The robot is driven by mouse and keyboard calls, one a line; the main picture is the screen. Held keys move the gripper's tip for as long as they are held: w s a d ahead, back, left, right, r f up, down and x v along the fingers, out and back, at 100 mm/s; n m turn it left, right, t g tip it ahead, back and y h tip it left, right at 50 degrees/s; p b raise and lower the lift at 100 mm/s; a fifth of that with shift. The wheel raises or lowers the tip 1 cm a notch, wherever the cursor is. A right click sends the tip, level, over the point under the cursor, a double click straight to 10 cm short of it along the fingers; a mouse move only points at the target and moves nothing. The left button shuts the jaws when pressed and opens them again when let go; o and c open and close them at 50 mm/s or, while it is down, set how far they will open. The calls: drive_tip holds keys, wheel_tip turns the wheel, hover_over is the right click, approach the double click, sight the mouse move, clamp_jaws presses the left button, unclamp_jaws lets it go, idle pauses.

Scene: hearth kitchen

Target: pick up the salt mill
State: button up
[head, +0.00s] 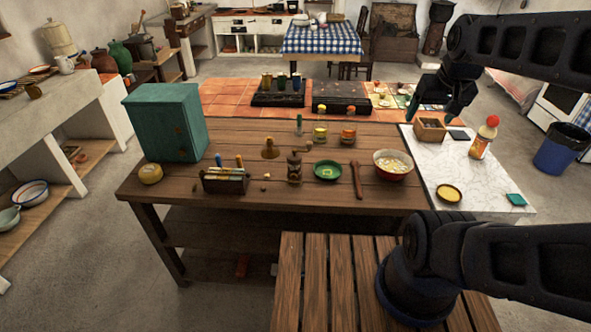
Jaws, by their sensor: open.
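A dark brown turned mill (294,168), which looks like the salt mill, stands upright on the wooden table (200,205) near its front edge. A brass bell-shaped thing (270,150) is just behind it to the left, and a green dish (327,170) is to its right. My gripper (436,108) is at the upper right, open and empty, pointing down above the area near the small wooden box (430,130). It is well apart from the mill, to its right and farther back.
A caddy (226,182), a bowl (393,165) and a wooden pestle-like stick (357,180) are near the mill. A teal cabinet (165,123) stands at the left. Bare wood lies in front of the mill.

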drive_tip(key=n+g+h, duration=0.3)
drive_tip(key=n+h, duration=0.1)
drive_tip(key=n, duration=1.9)
hover_over(293, 150)
drive_tip(key=s+a, duration=0.2)
drive_tip(key=a, duration=0.2)
wheel_tip(293, 150, down, 19)
drive_tip(key=shift+w+d+r+x, duration=0.1)
drive_tip(key=shift+d+x, duration=0.05)
drive_tip(key=shift+x, duration=1.55)
drive_tip(key=shift+w+d+r+x, duration=0.1)
drive_tip(key=shift+d+x, duration=0.1)
drive_tip(key=shift+x, duration=1.5)
drive_tip(key=shift+w+d+r+x, duration=0.1)
drive_tip(key=shift+d+x, duration=0.05)
drive_tip(key=shift+x, duration=1.6)
drive_tip(key=shift+m, duration=0.3)
clamp_jaws()
